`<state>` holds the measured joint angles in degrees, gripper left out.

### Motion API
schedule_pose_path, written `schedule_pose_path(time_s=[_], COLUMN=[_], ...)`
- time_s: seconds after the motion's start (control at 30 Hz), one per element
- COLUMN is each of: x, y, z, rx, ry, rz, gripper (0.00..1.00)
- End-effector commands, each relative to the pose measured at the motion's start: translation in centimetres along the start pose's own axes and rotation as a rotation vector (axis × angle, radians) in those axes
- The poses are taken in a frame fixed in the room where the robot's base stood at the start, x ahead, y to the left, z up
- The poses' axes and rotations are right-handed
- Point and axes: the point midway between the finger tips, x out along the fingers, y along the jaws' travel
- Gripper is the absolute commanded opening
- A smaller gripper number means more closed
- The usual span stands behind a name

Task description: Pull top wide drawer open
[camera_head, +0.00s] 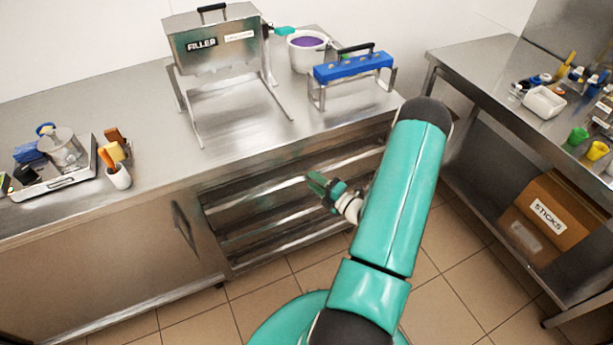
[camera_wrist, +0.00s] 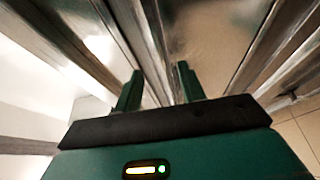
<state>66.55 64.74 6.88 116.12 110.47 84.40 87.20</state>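The steel counter has a stack of wide drawers under its top, in the middle of the head view. The top wide drawer (camera_head: 248,188) is the uppermost steel front, just below the counter edge; I cannot tell whether it stands slightly out. My gripper (camera_head: 314,184) is in front of the upper part of the stack, toward its right side. In the wrist view my gripper (camera_wrist: 158,76) has its two green fingers apart, with long steel edges running behind and between them. Nothing is clearly held, and I cannot tell whether the fingers touch a drawer edge.
A hinged cabinet door (camera_head: 130,265) is left of the drawers. On the counter stand a filler machine (camera_head: 215,45), a white tub (camera_head: 307,55) and a blue-topped rack (camera_head: 352,66). A second steel table (camera_head: 480,70) with a sticks box (camera_head: 550,215) is at right.

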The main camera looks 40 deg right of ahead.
Motion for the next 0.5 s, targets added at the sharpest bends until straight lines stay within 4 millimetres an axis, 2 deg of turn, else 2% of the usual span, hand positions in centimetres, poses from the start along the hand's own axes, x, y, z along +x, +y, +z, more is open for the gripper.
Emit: schedule_pose_path(time_s=[0.03,0.2,0.5], x=[1.1,3.3,4.0], y=[0.0,0.0,0.0], z=[-0.1,-0.1,0.0], rx=[-0.001,-0.001,0.000], ry=[0.003,0.003,0.000], rz=[0.001,0.000,0.000], gripper=[0.40,0.40,0.40])
